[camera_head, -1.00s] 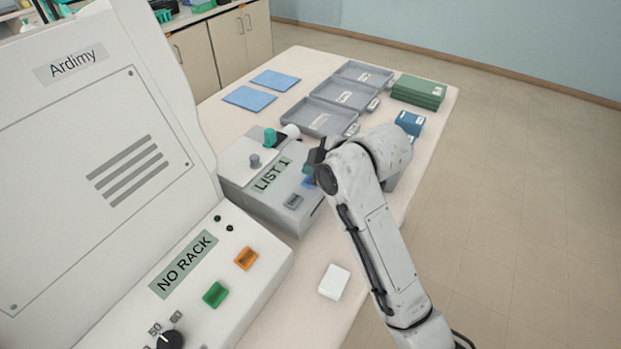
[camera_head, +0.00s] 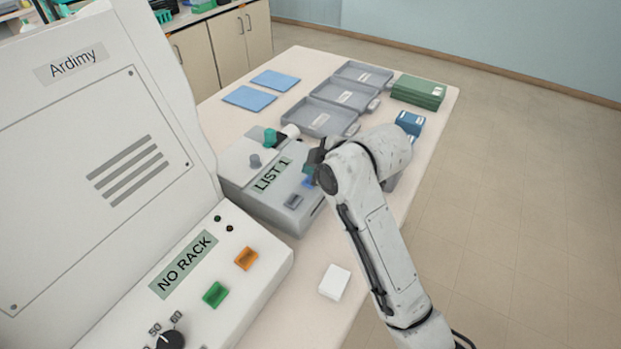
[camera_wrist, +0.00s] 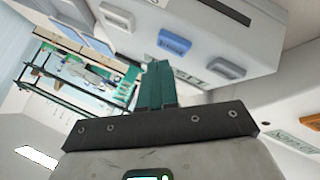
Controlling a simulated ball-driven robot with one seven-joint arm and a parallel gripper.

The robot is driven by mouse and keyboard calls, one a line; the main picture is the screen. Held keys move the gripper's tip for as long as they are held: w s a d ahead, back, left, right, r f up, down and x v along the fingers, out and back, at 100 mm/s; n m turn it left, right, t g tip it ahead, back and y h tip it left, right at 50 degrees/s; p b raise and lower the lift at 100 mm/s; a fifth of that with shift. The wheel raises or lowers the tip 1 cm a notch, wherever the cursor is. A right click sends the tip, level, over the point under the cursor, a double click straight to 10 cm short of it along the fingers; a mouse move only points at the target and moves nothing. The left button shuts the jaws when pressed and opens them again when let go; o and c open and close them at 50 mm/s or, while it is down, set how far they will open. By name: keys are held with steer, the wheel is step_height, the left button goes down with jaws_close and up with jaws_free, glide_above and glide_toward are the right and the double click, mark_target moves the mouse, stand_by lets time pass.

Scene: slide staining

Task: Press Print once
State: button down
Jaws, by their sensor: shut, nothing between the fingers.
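The grey printer box (camera_head: 240,178) stands on the table, its display (camera_head: 271,175) reading "LIST 1". A blue button (camera_head: 308,183) and a grey button (camera_head: 293,201) sit on its top, right of the display. In the wrist view the blue button (camera_wrist: 174,42), the grey button (camera_wrist: 227,68) and a white button (camera_wrist: 117,17) show in a row. I cannot read which is Print. My gripper (camera_wrist: 158,72) has its teal fingers shut and empty, with the tips close to the blue button. Contact cannot be told. In the head view my gripper (camera_head: 311,168) is partly hidden by my arm.
The large Ardimy machine (camera_head: 85,110) stands at left, with green (camera_head: 215,294) and orange (camera_head: 246,259) buttons and a "NO RACK" display. Grey trays (camera_head: 318,120), blue mats (camera_head: 249,97) and green boxes (camera_head: 419,91) lie farther back. A white block (camera_head: 334,282) lies in front.

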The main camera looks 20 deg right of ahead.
steer(key=shift+f, duration=0.15)
steer(key=shift+f, duration=0.25)
steer(key=shift+f, duration=0.35)
stand_by(1.1)
steer(key=shift+r, duration=0.1)
steer(key=shift+r+p, duration=0.7)
step_height(320, 180, up, 3)
steer(key=shift+f+p, duration=0.15)
steer(key=shift+p, duration=1.1)
steer(key=shift+r+p, duration=0.4)
steer(key=shift+r, duration=0.75)
